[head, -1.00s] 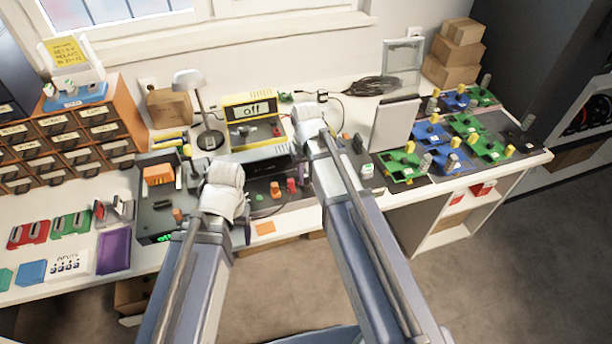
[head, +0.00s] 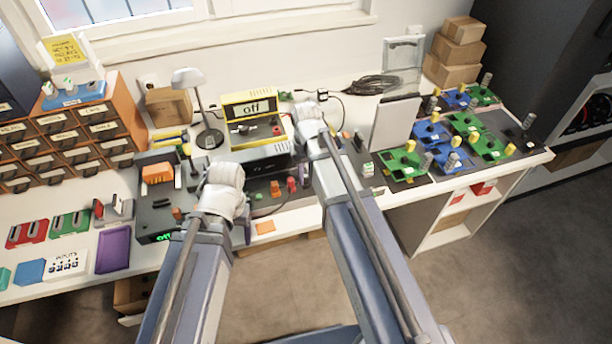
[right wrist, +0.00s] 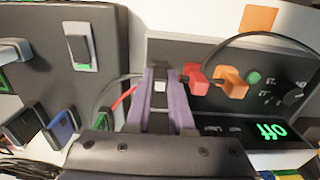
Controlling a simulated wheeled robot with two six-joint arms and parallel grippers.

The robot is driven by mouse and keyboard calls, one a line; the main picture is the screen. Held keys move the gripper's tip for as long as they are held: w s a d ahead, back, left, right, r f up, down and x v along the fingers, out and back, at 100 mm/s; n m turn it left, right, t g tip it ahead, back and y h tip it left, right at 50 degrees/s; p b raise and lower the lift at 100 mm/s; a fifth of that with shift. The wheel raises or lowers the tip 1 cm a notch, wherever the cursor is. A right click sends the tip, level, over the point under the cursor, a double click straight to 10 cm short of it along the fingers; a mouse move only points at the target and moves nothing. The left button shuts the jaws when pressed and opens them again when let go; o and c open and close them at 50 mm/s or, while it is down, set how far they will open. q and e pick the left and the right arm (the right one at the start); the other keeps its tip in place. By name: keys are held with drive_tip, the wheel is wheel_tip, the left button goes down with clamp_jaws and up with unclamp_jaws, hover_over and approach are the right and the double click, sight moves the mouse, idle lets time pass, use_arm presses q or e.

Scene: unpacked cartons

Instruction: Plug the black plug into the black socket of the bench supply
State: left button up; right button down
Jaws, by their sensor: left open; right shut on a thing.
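The bench supply (right wrist: 225,112) shows in the right wrist view as a grey panel with a green "off" display. A red plug (right wrist: 194,80) and an orange plug (right wrist: 232,82) stand on it, with a black lead arching away. My right gripper (right wrist: 160,88) has its purple fingers shut at the panel's left end. The black plug (right wrist: 159,100) is between them, mostly hidden; I cannot tell whether it is in the black socket, which I cannot make out. In the head view my right gripper (head: 307,120) is beside the yellow meter. My left gripper (head: 226,200) is open and empty, fingertips mostly hidden.
A yellow meter (head: 252,118) reading "off" and a lamp (head: 190,85) stand behind. A dark unit (head: 152,215) is left of my left gripper. A white upright panel (head: 395,123) and several green and blue boards are to the right. An orange card (head: 265,227) lies in front.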

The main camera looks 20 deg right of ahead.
sight(306, 176)
drive_tip(key=c, duration=0.7)
unclamp_jaws()
drive_tip(key=shift+r, duration=0.1)
wheel_tip(306, 176, up, 8)
drive_tip(key=p, duration=0.8)
